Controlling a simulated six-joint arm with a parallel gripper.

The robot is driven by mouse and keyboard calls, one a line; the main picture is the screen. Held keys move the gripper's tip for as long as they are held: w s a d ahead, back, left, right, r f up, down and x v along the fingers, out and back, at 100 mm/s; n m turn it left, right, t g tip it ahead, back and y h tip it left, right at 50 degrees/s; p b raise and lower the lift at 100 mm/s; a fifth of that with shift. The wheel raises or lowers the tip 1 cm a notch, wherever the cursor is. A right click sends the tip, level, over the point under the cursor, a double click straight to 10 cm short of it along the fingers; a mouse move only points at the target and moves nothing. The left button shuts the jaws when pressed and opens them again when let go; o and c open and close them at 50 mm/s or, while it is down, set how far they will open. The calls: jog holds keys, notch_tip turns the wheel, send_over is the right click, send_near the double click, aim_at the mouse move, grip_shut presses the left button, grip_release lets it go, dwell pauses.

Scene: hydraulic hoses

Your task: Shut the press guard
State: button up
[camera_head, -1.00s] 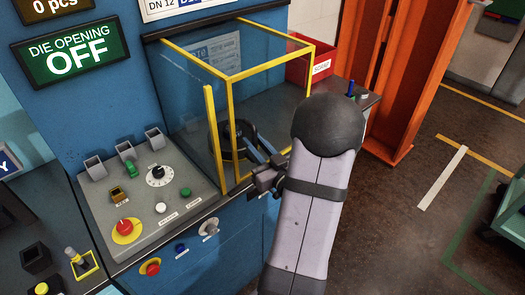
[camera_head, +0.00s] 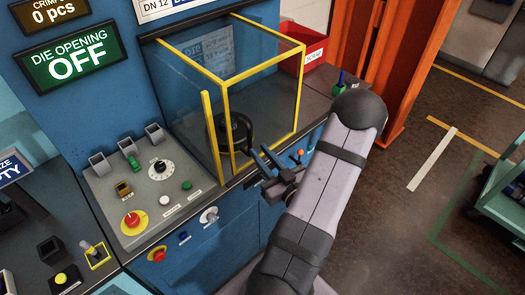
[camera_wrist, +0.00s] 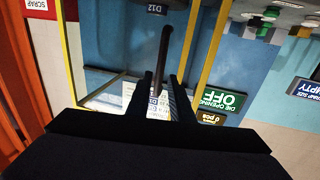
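The press guard (camera_head: 223,75) is a clear box with a yellow frame on the blue press. A separate, shorter yellow upright (camera_head: 211,135) stands at its left front, with a narrow gap to the frame's corner post. Inside stands a dark press part (camera_head: 232,130). My gripper (camera_head: 262,156) is in front of the guard's lower front edge, its fingers pointing toward it. In the wrist view, my gripper (camera_wrist: 161,92) shows two fingers apart, with a dark bar (camera_wrist: 163,55) beyond or between them; I cannot tell whether they touch it. Yellow posts (camera_wrist: 208,45) show there too.
A control panel (camera_head: 150,195) with a red button and knobs lies left of the guard. A red scrap bin (camera_head: 302,50) stands behind right, an orange column (camera_head: 400,80) farther right. A green cart (camera_head: 500,190) is at the right edge. Floor between is clear.

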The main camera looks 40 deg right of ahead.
jog(key=shift+s+f, duration=0.1)
grip_shut()
jog(key=s+d+f+n+t+h+b, duration=0.1)
jog(key=d+f+b, duration=0.2)
jog(key=d+b, duration=0.25)
jog(key=s+d+f+n+h+b, duration=0.1)
jog(key=d+f+b, duration=0.2)
jog(key=d+b, duration=0.3)
jog(key=d+r+m, duration=0.2)
jog(key=d+m, duration=0.7)
jog(key=m, duration=0.2)
jog(key=w+d+r+m+g, duration=0.1)
jog(key=d+r+m, duration=0.2)
jog(key=d+m, duration=0.6)
jog(key=shift+w+r+m+g, duration=0.3)
jog(key=shift+r+m, duration=0.05)
jog(key=shift+m, duration=0.55)
